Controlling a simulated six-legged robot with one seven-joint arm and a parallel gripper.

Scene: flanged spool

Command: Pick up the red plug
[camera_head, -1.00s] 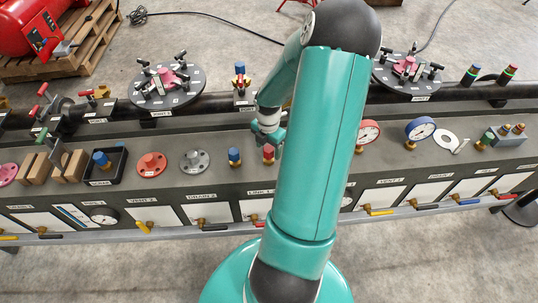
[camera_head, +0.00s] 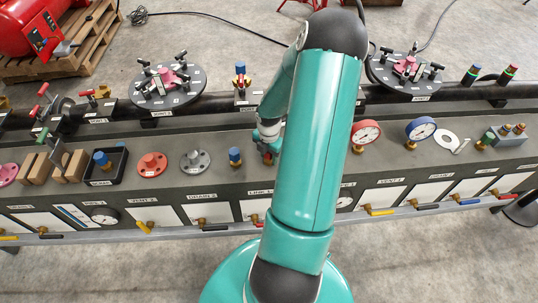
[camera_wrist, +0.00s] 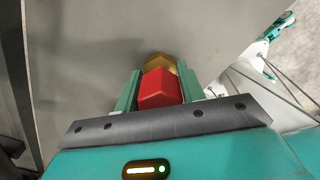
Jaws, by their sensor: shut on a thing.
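The red plug (camera_wrist: 160,88) shows in the wrist view between the two teal fingers of my gripper (camera_wrist: 162,90). It has a red faceted head with a brass-coloured part (camera_wrist: 158,61) beyond it. My gripper is shut on the red head. In the head view my gripper (camera_head: 268,150) is at the bench top, just right of the blue plug (camera_head: 235,156). The red plug is mostly hidden there by my gripper and arm. I cannot tell whether the plug touches the bench.
A red flange (camera_head: 152,164), a grey flange (camera_head: 195,161) and a black tray (camera_head: 107,166) lie to the left. A red gauge (camera_head: 366,134) and a blue gauge (camera_head: 420,129) stand to the right. A black pipe runs behind the bench top.

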